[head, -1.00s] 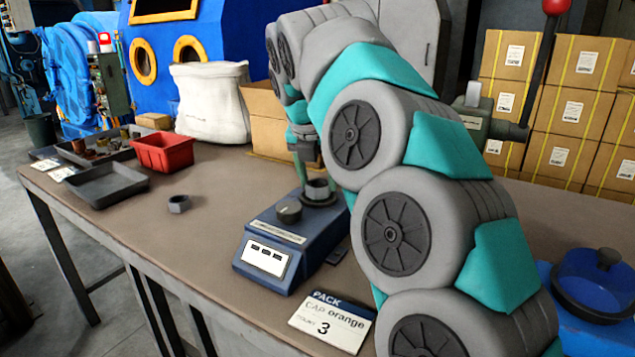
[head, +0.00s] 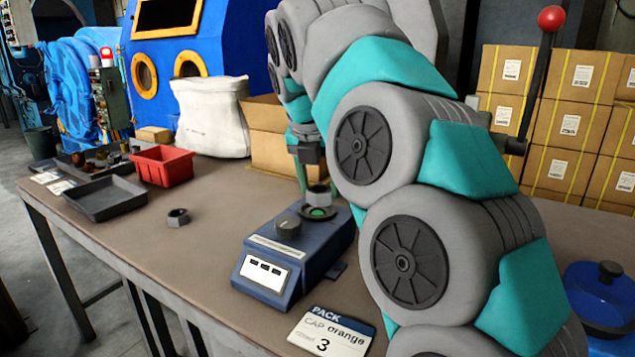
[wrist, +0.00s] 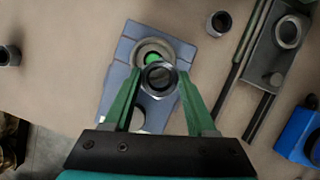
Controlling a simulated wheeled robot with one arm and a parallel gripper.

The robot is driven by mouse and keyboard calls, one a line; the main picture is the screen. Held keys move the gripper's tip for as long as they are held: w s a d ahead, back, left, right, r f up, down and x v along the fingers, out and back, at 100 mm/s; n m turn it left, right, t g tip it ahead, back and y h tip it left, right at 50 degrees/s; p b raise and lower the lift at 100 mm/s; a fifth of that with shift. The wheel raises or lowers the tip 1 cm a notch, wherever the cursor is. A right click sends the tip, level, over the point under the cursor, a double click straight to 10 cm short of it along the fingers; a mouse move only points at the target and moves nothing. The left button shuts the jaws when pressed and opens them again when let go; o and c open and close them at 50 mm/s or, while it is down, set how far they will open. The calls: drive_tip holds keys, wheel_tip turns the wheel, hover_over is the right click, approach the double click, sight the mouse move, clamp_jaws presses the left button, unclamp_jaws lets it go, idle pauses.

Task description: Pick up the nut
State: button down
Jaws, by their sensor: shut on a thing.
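A grey metal nut (head: 318,195) is held a little above the round seat of a blue bench device (head: 262,272). In the wrist view the nut (wrist: 160,64) shows as a dark ring between the green fingertips. My gripper (wrist: 160,77) is shut on it. In the head view my arm hides part of the gripper. The seat (head: 318,212) below the nut shows a green centre and is apart from it. A second grey nut (head: 178,217) lies on the table to the left of the device.
A red bin (head: 162,166) and a dark tray (head: 103,199) stand on the left of the table (head: 190,275). A white sack (head: 212,117) and cardboard box stand behind.

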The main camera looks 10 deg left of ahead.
drive_tip(key=s+d+r+b, duration=0.1)
drive_tip(key=s+d, duration=0.4)
drive_tip(key=s, duration=0.7)
drive_tip(key=shift+s+r, duration=0.15)
drive_tip(key=shift+s, duration=0.05)
